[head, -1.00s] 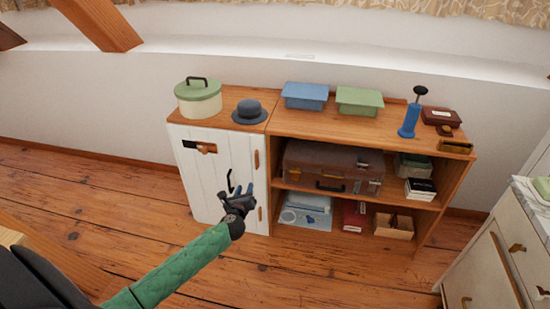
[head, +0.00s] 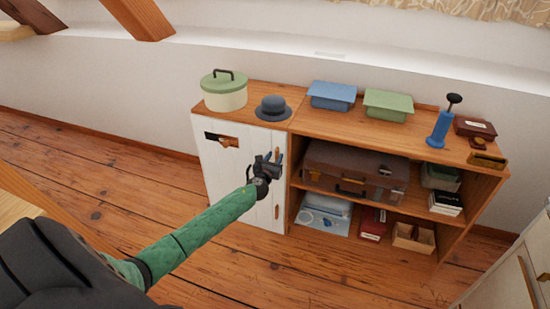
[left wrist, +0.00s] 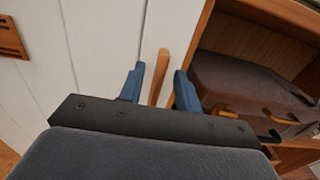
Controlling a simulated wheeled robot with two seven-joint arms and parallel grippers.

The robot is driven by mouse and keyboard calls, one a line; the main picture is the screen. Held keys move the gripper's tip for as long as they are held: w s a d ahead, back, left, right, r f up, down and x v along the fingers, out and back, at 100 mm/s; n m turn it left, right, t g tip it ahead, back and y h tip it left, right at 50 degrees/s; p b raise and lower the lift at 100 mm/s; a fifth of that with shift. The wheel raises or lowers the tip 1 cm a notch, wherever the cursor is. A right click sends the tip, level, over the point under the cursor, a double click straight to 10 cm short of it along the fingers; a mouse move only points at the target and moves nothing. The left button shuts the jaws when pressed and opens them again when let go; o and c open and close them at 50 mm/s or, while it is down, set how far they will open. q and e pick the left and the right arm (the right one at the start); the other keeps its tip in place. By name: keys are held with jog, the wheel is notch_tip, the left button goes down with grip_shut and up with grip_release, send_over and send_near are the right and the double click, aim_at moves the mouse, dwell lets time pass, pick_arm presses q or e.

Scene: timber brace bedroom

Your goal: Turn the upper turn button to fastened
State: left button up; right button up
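The white plank cabinet door (head: 240,175) is closed at the left of the wooden shelf unit. The upper turn button is a narrow wooden bar, seen in the left wrist view (left wrist: 160,72) near the door's right edge; it stands nearly upright, along that edge. My left gripper (head: 273,158) is open in front of it. In the left wrist view its blue fingers (left wrist: 158,80) stand on either side of the button, with gaps visible. In the head view the gripper mostly hides this button. A lower turn button (head: 277,212) also stands upright. My right gripper is not in view.
A brown suitcase (head: 352,170) lies in the open shelf right of the door. A hat (head: 273,108) and a green-lidded pot (head: 224,92) stand on top. A wooden latch (head: 228,141) sits at the door's upper left. The floor in front is clear.

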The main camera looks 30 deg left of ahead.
pick_arm(q)
jog(key=shift+w, duration=0.25)
jog(key=shift+c, duration=0.4)
grip_shut()
